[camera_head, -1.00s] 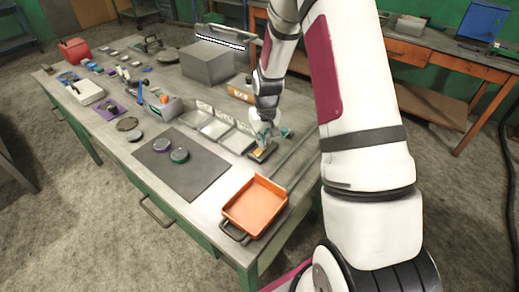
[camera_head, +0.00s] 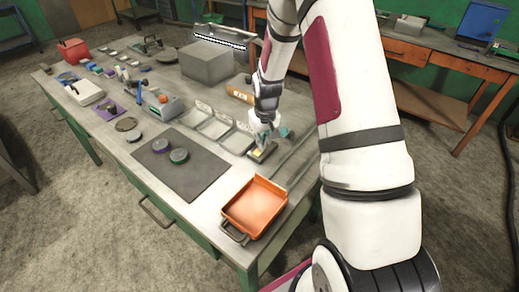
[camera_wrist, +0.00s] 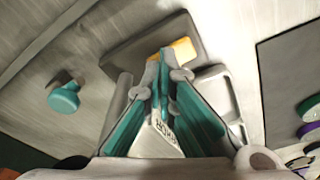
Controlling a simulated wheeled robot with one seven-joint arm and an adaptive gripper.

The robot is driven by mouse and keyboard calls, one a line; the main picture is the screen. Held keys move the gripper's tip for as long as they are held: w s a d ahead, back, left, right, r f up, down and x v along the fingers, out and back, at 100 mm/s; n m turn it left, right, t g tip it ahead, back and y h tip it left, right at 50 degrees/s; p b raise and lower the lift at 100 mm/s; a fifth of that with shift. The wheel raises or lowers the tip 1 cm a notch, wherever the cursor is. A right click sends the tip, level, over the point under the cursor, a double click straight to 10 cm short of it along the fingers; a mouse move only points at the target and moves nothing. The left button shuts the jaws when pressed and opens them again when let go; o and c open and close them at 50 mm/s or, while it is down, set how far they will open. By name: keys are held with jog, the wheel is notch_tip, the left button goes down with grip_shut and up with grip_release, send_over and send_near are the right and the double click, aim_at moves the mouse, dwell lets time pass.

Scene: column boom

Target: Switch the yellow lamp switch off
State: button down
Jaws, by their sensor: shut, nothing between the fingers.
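The yellow lamp switch (camera_head: 258,152) sits on a dark plate near the right part of the bench. In the wrist view the yellow switch (camera_wrist: 184,49) shows just beyond my fingertips, partly hidden by them. My gripper (camera_head: 263,143) points down over the plate, its fingers shut with nothing between them. In the wrist view my gripper (camera_wrist: 160,58) has its tips at the switch's near left edge; I cannot tell whether they touch it. A lamp bar (camera_head: 219,37) at the back of the bench glows white.
A teal knob (camera_wrist: 64,98) stands left of my fingers in the wrist view. Shallow trays (camera_head: 214,128) lie left of the switch in the head view. An orange tray (camera_head: 254,206) and a dark mat (camera_head: 188,176) lie in front. A grey box (camera_head: 207,65) stands behind.

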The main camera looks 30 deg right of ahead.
jog(key=shift+r+p, duration=1.05)
jog(key=shift+r, duration=2.3)
jog(key=shift+r, duration=0.15)
jog(key=s+a+r+t, duration=0.1)
jog(key=s+a+r, duration=0.35)
jog(key=r, duration=0.55)
jog(key=s+a+r+t, duration=0.1)
jog(key=s+a+r, duration=0.35)
jog(key=r, duration=0.55)
jog(key=s+a+r+t, duration=0.1)
jog(key=s+r, duration=0.3)
jog(key=s, duration=0.6)
jog(key=s+a+r+n+t, duration=0.1)
jog(key=s+a+r, duration=0.3)
jog(key=s, duration=0.6)
jog(key=shift+a+n, duration=0.3)
jog(key=shift+a, duration=0.05)
jog(key=shift+r, duration=0.1)
